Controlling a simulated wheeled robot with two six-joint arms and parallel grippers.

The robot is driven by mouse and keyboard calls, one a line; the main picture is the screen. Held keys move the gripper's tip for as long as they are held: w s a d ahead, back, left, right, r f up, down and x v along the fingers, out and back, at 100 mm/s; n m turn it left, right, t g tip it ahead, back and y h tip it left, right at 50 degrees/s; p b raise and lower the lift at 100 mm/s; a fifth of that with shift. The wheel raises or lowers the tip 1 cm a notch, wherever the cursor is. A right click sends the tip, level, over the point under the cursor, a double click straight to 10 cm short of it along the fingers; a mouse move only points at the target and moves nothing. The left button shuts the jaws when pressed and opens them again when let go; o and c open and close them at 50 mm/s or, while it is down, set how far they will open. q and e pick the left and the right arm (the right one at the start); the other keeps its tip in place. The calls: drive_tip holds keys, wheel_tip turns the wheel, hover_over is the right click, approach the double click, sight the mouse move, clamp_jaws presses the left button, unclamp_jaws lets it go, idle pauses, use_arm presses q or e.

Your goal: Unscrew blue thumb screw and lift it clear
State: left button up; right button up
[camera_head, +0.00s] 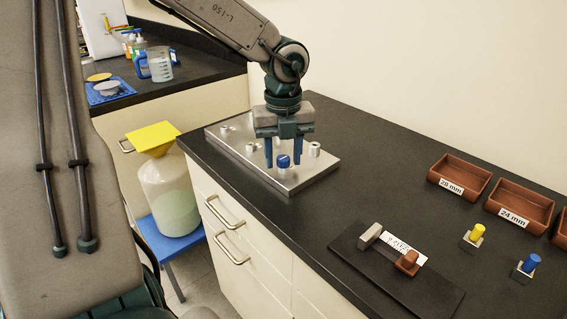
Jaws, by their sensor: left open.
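The blue thumb screw (283,161) stands on the silver metal plate (312,178) near its front edge. My left gripper (282,158) points straight down over the plate from above. It is open, with one blue finger to the left of the screw head and one to the right, at about the head's height. The head shows between the fingers; a narrow gap appears on each side, and I cannot tell exact depth alignment. The screw's lower part is hard to make out. My right gripper is not in view.
Several silver posts (314,149) stand on the plate close to the gripper. To the right lie a dark board (425,290), red-brown trays (460,180), a yellow-topped block (474,236) and a blue-topped block (526,268). The counter between plate and trays is clear.

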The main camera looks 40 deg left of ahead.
use_arm(q)
drive_tip(key=shift+c, duration=0.2)
clamp_jaws()
drive_tip(key=n, duration=0.7)
drive_tip(key=shift+n, duration=0.4)
drive_tip(key=n, duration=0.7)
drive_tip(key=shift+c, duration=0.2)
unclamp_jaws()
